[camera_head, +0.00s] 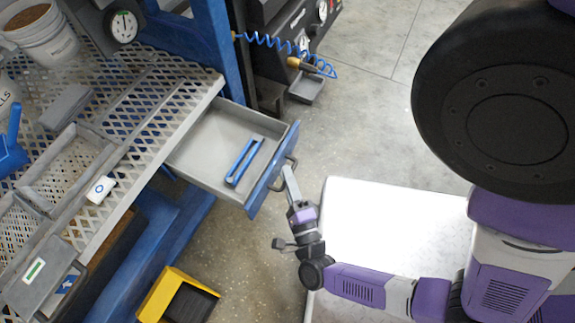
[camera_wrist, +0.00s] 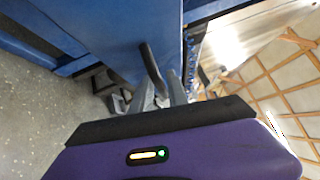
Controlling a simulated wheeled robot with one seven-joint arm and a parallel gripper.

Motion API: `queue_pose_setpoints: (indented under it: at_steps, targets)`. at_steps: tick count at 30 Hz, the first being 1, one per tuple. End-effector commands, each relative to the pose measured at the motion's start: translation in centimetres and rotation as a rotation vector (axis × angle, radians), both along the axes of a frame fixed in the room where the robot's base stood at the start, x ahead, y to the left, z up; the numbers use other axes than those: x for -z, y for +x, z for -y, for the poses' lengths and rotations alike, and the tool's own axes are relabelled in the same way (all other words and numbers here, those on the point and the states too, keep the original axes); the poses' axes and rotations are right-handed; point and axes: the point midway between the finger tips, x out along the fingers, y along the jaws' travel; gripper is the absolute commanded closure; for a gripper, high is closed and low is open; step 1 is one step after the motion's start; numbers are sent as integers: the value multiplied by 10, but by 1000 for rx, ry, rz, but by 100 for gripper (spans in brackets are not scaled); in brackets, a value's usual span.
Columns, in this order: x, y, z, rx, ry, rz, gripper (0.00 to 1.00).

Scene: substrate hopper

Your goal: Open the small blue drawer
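The small blue drawer (camera_head: 271,177) stands pulled out from under the mesh-topped bench, with its grey inside showing. A blue bracket-like piece (camera_head: 243,162) lies in it. The drawer's dark handle (camera_head: 285,172) is on its blue front; the handle also shows in the wrist view (camera_wrist: 152,66). My gripper (camera_head: 290,178) is at the handle, and in the wrist view its two fingers (camera_wrist: 162,92) lie on either side of the bar, close against it. The fingertips' exact contact is partly hidden.
The mesh bench top (camera_head: 150,80) holds a white bucket (camera_head: 42,38), grey trays and a small white box (camera_head: 100,189). A yellow bin (camera_head: 168,292) stands on the floor below the drawer. A coiled blue hose (camera_head: 285,45) hangs behind. Concrete floor beyond the drawer is clear.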

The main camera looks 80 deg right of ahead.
Motion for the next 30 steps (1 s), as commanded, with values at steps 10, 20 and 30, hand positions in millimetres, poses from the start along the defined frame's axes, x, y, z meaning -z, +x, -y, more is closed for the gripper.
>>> queue_pose_setpoints:
  at_steps: [10, 20, 30]
  targets:
    - [5, -19, -34, 0, 1, -2, 80]
    - [10, -36, -66, 0, 1, 0, 80]
    - [10, -37, -68, 0, 0, 0, 80]
